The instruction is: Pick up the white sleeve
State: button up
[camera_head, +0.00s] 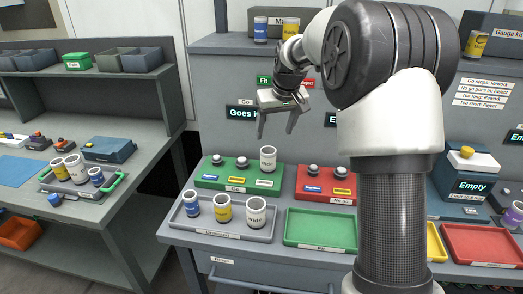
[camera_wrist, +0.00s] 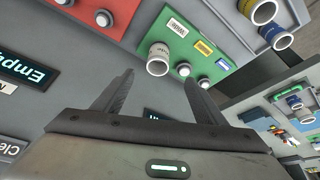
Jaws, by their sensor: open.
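A white sleeve (camera_head: 268,158) stands upright at the right end of the green fixture (camera_head: 205,180). It also shows in the wrist view (camera_wrist: 158,58), its round opening facing the camera. Another white sleeve (camera_head: 256,212) stands at the right of the grey tray (camera_head: 198,232), beside a yellow sleeve (camera_head: 222,208) and a blue sleeve (camera_head: 191,204). A further white sleeve (camera_head: 75,168) stands on the left table's tray. My gripper (camera_head: 277,134) is open and empty, above and apart from the green fixture. In the wrist view the sleeve appears between the fingertips (camera_wrist: 160,78).
A red fixture (camera_head: 313,190) with knobs stands right of the green one. An empty green tray (camera_head: 318,229) lies in front of it, and a red tray (camera_head: 485,246) lies far right. A panel with signs (camera_head: 210,100) rises behind. Blue and yellow-banded sleeves stand on the top shelf.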

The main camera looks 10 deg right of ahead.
aim_at(268, 159)
jog(key=x, duration=1.1)
jog(key=shift+w+f+b, duration=0.2)
jog(key=shift+f+b, duration=0.15)
jog(key=shift+x, duration=2.9)
jog(key=shift+w+d+r, duration=0.1)
jog(key=c, duration=1.5)
jog(key=shift+o, duration=0.2)
notch_tip(268, 159, up, 10)
jog(key=shift+p, duration=0.3)
jog(key=shift+r, duration=0.1)
jog(key=shift+r+p, duration=1.85)
jog(key=shift+r, duration=0.35)
